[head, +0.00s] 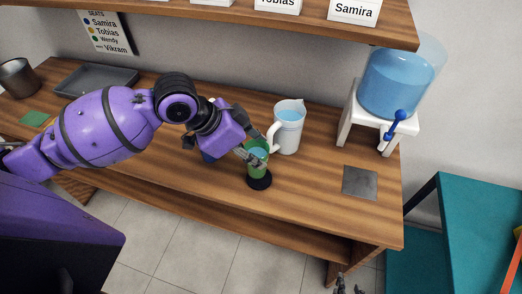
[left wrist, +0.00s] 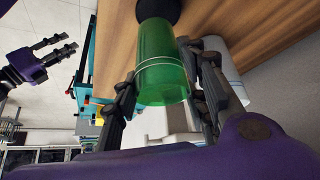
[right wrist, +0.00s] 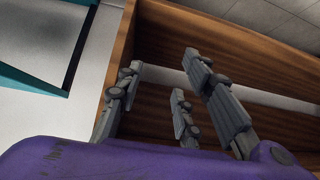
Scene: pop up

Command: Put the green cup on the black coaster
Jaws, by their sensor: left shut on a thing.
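My left gripper (head: 251,155) is shut around the cup's side. In the left wrist view the cup (left wrist: 162,65) sits between the two fingers, with the black coaster (left wrist: 158,10) showing beyond its base. My right gripper (right wrist: 170,85) is open and empty, low in front of the counter.
A white pitcher (head: 290,132) stands close behind the cup. A water dispenser (head: 398,85) and a grey square (head: 360,182) are to the right. A dark tray (head: 95,80), metal cup (head: 17,78) and green square (head: 33,118) are at left. A shelf (head: 330,30) overhangs the counter.

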